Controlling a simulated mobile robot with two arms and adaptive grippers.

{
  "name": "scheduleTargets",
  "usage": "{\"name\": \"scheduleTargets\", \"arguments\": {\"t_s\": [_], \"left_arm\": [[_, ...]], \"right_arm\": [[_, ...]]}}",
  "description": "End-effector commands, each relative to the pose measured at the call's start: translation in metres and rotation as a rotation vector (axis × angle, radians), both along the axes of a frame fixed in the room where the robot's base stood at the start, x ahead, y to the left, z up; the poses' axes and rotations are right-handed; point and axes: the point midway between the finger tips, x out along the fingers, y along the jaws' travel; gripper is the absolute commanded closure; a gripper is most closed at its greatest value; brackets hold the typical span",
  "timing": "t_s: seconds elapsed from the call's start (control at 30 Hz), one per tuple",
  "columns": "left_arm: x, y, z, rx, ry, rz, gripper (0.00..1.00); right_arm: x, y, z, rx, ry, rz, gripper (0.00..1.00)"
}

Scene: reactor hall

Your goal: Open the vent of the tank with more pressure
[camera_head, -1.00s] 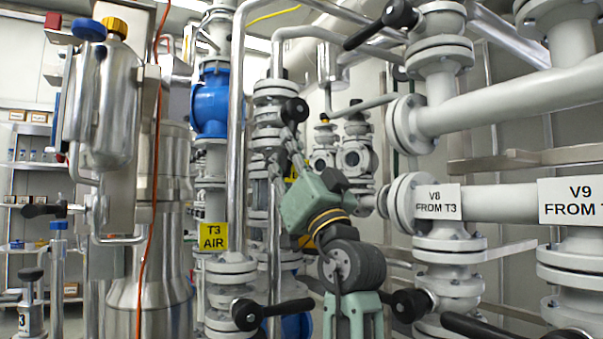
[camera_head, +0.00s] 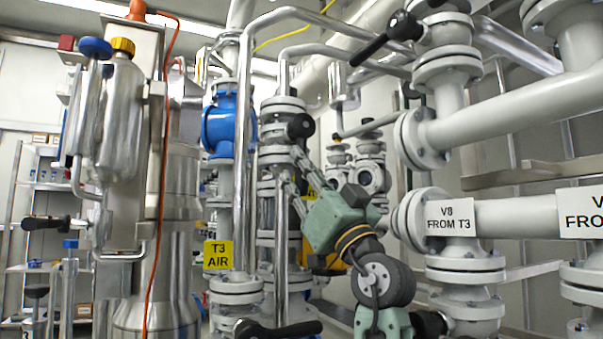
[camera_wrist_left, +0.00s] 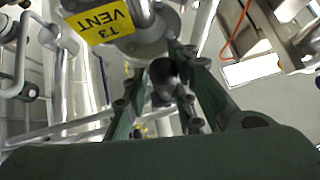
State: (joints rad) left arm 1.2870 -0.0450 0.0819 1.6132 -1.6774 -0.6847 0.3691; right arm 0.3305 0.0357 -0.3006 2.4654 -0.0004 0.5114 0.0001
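A yellow "T3 VENT" tag (camera_wrist_left: 97,20) hangs on grey pipework at the top of the left wrist view. A black valve handle (camera_head: 300,127) points out of the grey valve column in the head view. A dark round handle end (camera_wrist_left: 163,78) shows between my fingers in the left wrist view. My left gripper (camera_head: 290,165) reaches up and left, fingertips just below the handle. Its fingers (camera_wrist_left: 160,75) are apart, one on each side of the handle end; I cannot tell whether they touch it. My right gripper is out of view. No readable pressure gauge shows.
White pipes with a "V8 FROM T3" label (camera_head: 450,217) crowd the right. A steel vessel (camera_head: 165,260) with an orange cable stands left.

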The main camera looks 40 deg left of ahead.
Motion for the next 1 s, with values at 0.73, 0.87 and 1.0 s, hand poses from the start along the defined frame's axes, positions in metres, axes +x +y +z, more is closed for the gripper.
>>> {"name": "scheduleTargets", "arguments": {"t_s": [0.73, 0.87, 1.0], "left_arm": [[-0.006, -0.03, -0.031, -0.002, -0.002, -0.001, 0.64], [-0.008, -0.043, -0.044, -0.001, -0.001, -0.001, 0.64], [-0.01, -0.051, -0.052, -0.002, -0.002, 0.001, 0.64]], "right_arm": [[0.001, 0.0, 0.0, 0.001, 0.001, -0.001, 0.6], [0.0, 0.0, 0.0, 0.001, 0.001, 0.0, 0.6], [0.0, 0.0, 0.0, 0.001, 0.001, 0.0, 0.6]]}}
